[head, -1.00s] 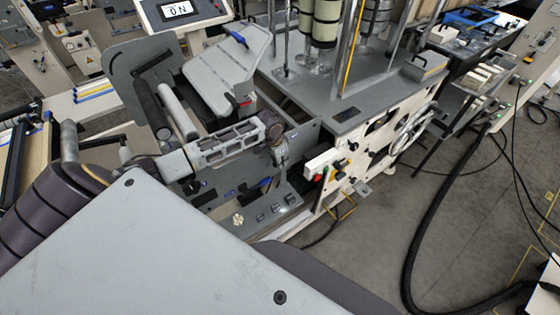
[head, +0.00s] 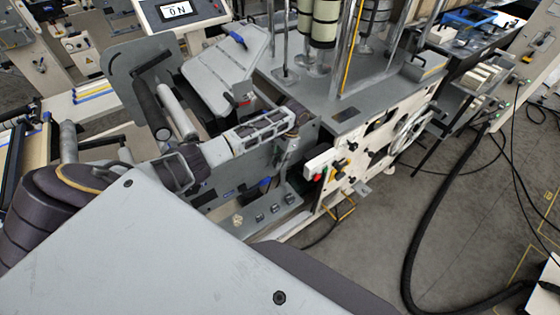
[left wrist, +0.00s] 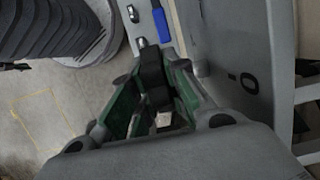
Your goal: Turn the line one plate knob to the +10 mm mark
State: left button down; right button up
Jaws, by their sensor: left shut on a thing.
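My left gripper (head: 286,158) reaches down beside the grey side plate of the machine in the head view. In the left wrist view the gripper (left wrist: 154,85) has its green-lined fingers closed in on a small dark part, which I take to be the plate knob; the fingers hide most of it. A small pale piece (left wrist: 163,118) shows between the fingers. I see no +10 mark. My right gripper is not in view.
A blue handle (left wrist: 161,25) lies close beyond the fingertips. Small metal fittings (head: 275,208) stand on the ledge below the gripper. A cream panel with red and green buttons (head: 318,177) is close on the right. A screen (head: 180,10) stands behind.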

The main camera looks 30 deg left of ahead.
pick_arm(q)
jog(key=shift+f+g+y, duration=0.1)
jog(key=shift+g+y, duration=0.3)
jog(key=shift+g, duration=0.6)
jog(key=shift+d+f+g+y, duration=0.1)
jog(key=shift+g+y, duration=0.2)
jog(key=shift+g, duration=0.4)
jog(key=shift+f+g+b, duration=0.15)
jog(key=shift+g+b, duration=0.25)
jog(key=shift+g, duration=0.2)
jog(key=shift+w+d+g+y+b, duration=0.15)
jog(key=shift+g+y+b, duration=0.35)
jog(key=shift+b, duration=0.95)
jog(key=shift+g+b, duration=0.3)
jog(key=shift+b, duration=0.45)
jog(key=shift+r, duration=0.2)
jog(key=shift+a, duration=0.2)
jog(key=c, duration=1.4)
grip_release()
